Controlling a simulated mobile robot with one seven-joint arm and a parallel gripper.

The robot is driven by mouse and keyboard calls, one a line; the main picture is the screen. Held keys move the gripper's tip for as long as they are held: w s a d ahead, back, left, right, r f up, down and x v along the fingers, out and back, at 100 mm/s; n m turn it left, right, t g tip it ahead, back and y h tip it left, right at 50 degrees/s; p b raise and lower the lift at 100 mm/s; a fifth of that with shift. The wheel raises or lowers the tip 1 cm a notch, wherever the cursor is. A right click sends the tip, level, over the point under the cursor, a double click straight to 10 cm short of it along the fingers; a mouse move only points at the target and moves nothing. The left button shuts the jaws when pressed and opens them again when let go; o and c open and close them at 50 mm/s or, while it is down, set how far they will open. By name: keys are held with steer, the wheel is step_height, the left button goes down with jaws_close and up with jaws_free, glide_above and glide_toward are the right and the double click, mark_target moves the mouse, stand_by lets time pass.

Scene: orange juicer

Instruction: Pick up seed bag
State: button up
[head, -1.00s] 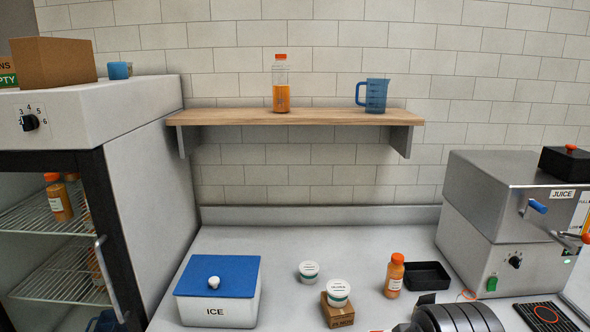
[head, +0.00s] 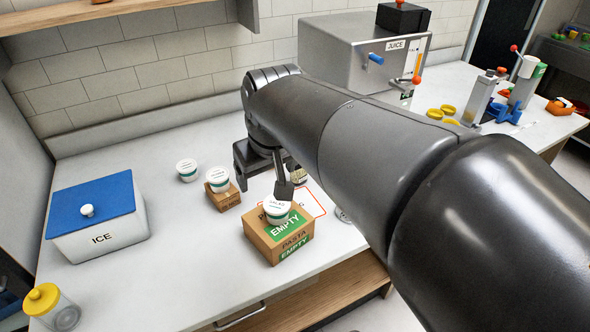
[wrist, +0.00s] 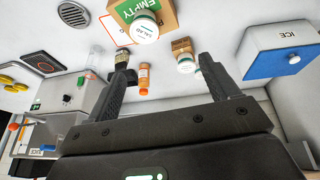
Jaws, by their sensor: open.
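I cannot make out a seed bag for certain. A small tan-and-dark item (head: 297,174) shows partly behind my gripper in the head view; a dark-and-beige item (wrist: 121,56) stands by the left finger in the wrist view. Whether either is the bag, I cannot tell. My gripper (head: 266,172) is open, fingers apart, over the counter just behind a cardboard box. In the wrist view my gripper (wrist: 165,68) has nothing held between its fingers. An orange bottle (wrist: 144,79) appears between them, farther off. My arm hides much of the counter's right part.
The cardboard box (head: 262,243) marked EMPTY and PASTA carries a white tub (head: 277,211). Another tub (head: 218,179) sits on a smaller box, and one (head: 187,170) stands alone.

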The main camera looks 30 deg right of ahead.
steer(key=w+d+g, duration=0.2)
steer(key=w+d, duration=0.3)
steer(key=w, duration=0.5)
steer(key=n+g, duration=0.2)
glide_above(299, 170)
steer(key=w, duration=0.2)
steer(key=shift+y, duration=0.3)
steer(key=f, duration=1)
steer(key=d+f, duration=0.1)
steer(key=f, duration=0.5)
steer(key=shift+s, duration=0.25)
steer(key=shift+f, duration=0.35)
step_height(299, 170, down, 10)
steer(key=shift+w+a+f, duration=0.1)
steer(key=shift+f, duration=0.15)
steer(key=c, duration=1.1)
steer(key=shift+r, duration=0.1)
